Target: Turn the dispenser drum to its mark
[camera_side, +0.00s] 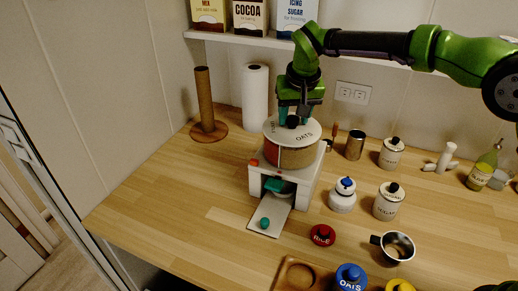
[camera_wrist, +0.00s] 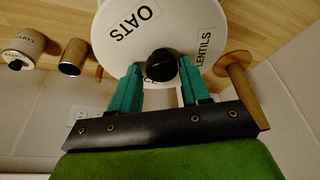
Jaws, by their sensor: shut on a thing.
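The dispenser drum (camera_side: 297,156) is a brown round drum with a white lid, set on a white dispenser base (camera_side: 311,186). Its lid shows OATS towards the front right in the side view. In the wrist view the lid (camera_wrist: 120,45) shows OATS, LENTILS and a third label ending in CE, partly hidden by the fingers. A red spot (camera_side: 254,162) is on the base's front left top edge, perhaps the mark. My gripper (camera_side: 298,117) points down over the lid. Its teal fingers (camera_wrist: 163,70) are shut on the black centre knob (camera_wrist: 160,64).
A chute plate (camera_side: 272,213) with a teal knob (camera_side: 264,223) sticks out in front of the base. A paper roll (camera_side: 255,97) and a wooden holder (camera_side: 204,105) stand behind. Jars, a metal cup (camera_side: 392,247) and coloured lids lie right and in front. Wood is clear at left.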

